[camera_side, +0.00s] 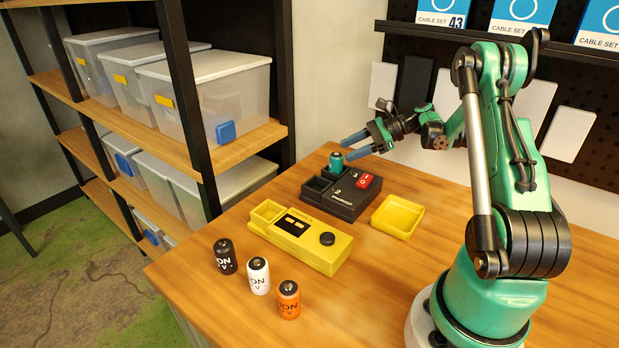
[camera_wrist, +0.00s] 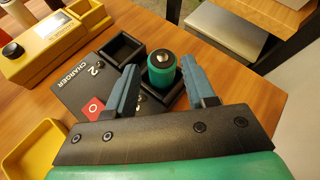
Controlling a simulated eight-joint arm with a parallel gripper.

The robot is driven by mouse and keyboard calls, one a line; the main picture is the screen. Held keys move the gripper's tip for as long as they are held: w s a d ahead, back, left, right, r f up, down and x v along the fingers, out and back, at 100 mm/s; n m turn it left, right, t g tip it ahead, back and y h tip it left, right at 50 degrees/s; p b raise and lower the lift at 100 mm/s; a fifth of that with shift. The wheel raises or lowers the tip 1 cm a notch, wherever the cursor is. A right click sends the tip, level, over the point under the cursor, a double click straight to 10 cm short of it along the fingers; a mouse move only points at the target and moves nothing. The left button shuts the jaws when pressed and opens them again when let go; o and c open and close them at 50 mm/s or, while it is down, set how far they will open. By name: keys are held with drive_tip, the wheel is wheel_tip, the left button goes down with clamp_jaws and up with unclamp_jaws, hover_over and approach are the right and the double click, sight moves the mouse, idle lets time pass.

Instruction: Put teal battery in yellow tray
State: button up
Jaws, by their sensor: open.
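The teal battery (camera_side: 336,160) stands upright in a slot of the black charger (camera_side: 343,205) in the side view. It also shows in the wrist view (camera_wrist: 162,72), between the fingers of my gripper (camera_wrist: 163,82). My gripper (camera_side: 347,147) is open, with one finger on each side of the battery; I cannot tell whether either finger touches it. The yellow tray (camera_side: 398,216) lies empty on the table, right of the charger. Its edge shows at the lower left of the wrist view (camera_wrist: 35,150).
A yellow device (camera_side: 300,240) with an open compartment sits in front of the charger. Black (camera_side: 225,256), white (camera_side: 258,275) and orange (camera_side: 289,299) batteries stand near the table's front left. A shelf with clear bins (camera_side: 205,95) is at the left.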

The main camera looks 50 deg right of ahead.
sight(336, 166)
drive_tip(key=shift+s+d+f+m+t, duration=0.3)
drive_tip(key=shift+s+d+f+m, duration=0.3)
drive_tip(key=shift+m, duration=0.4)
drive_tip(key=shift+w+f+y, duration=0.15)
drive_tip(key=shift+y, duration=0.15)
drive_tip(key=x, duration=0.7)
drive_tip(key=shift+a, duration=0.15)
clamp_jaws()
